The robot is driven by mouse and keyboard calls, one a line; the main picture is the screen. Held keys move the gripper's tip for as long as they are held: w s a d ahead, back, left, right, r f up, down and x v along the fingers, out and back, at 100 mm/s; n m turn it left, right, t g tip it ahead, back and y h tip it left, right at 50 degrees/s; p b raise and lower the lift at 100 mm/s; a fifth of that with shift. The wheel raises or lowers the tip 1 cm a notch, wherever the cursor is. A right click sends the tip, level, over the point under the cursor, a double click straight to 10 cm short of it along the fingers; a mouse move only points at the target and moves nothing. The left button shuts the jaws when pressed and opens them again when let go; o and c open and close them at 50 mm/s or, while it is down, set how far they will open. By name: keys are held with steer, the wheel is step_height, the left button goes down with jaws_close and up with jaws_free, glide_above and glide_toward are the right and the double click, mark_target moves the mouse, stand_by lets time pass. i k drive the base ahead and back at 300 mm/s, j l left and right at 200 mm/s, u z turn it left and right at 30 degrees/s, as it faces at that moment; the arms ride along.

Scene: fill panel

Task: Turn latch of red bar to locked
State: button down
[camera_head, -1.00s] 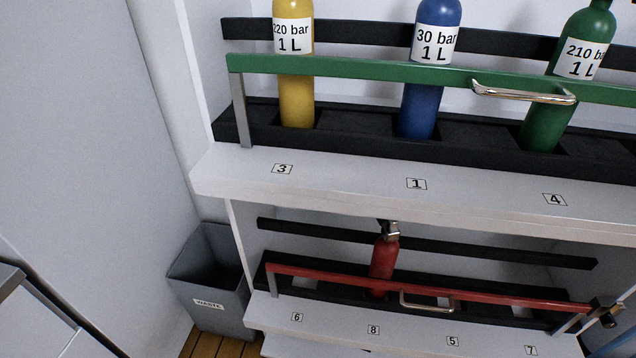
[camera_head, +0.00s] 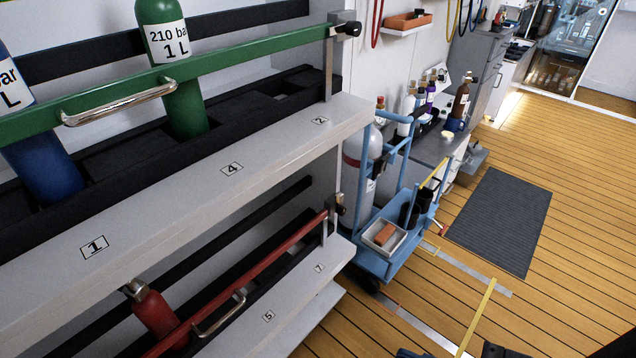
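The red bar (camera_head: 262,262) runs along the front of the lower shelf, with a metal handle (camera_head: 218,318) on it. Its latch (camera_head: 337,206), a black knob on a metal bracket, sits at the bar's right end beside an upright post. The latch is small in view, and I cannot tell whether it is locked or unlocked. A red cylinder (camera_head: 156,312) stands behind the bar. I cannot make out my gripper; only dark shapes, cut off at the bottom edge, show there.
Above is a green bar (camera_head: 230,55) with its own black latch (camera_head: 350,28), in front of blue (camera_head: 40,165) and green (camera_head: 183,105) cylinders. A blue cart (camera_head: 385,262) stands close right of the shelves. Wooden floor (camera_head: 400,315) is open in front, with a grey mat (camera_head: 503,220).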

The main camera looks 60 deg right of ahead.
mark_target(340, 209)
steer(key=z, duration=1.05)
